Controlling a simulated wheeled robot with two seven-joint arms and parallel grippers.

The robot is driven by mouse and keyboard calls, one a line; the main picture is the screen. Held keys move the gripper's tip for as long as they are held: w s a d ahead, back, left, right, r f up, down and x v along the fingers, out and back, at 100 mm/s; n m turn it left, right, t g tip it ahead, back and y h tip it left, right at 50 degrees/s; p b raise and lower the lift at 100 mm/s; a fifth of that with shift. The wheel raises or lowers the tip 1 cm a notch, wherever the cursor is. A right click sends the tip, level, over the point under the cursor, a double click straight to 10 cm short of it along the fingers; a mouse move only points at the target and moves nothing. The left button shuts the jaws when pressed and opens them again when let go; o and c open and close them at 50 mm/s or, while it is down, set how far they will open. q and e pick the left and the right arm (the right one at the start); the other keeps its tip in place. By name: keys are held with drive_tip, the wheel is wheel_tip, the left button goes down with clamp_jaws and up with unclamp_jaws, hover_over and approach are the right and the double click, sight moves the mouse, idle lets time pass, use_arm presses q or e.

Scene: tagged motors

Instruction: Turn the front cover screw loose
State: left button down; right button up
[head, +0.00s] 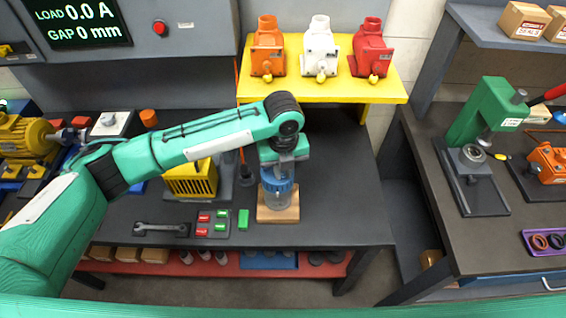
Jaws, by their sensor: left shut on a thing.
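My left gripper (279,174) points down over a clear jar (278,203) with a blue lid (277,186). It is shut on the blue lid. The jar stands upright on a wooden block (291,213) on the dark bench. The gripper hides the top of the lid. A yellow motor (28,136) with a shaft facing right lies at the far left of the bench; I cannot make out a front cover screw on it. My right gripper is not in view.
A yellow slotted box (190,181) stands left of the jar. A wrench (161,229) and a panel with red and green pieces (212,223) lie in front. A yellow shelf (331,89) holds three housings behind. A green press (482,125) stands on the right bench.

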use_arm(q)
drive_tip(key=n+p, duration=0.4)
drive_tip(key=n, duration=0.2)
drive_tip(key=shift+s+r+p, duration=0.1)
drive_tip(key=shift+p, duration=0.25)
drive_tip(key=shift+n+p, duration=0.5)
drive_tip(key=shift+n, duration=1.5)
drive_tip(key=n, duration=0.4)
drive_tip(key=shift+f+n, duration=0.25)
drive_tip(key=shift+n, duration=0.05)
drive_tip(key=n, duration=0.5)
drive_tip(key=shift+s, duration=0.1)
drive_tip(key=n, duration=0.5)
drive_tip(key=shift+f, duration=0.1)
drive_tip(key=n, duration=0.5)
drive_tip(key=shift+n, duration=0.4)
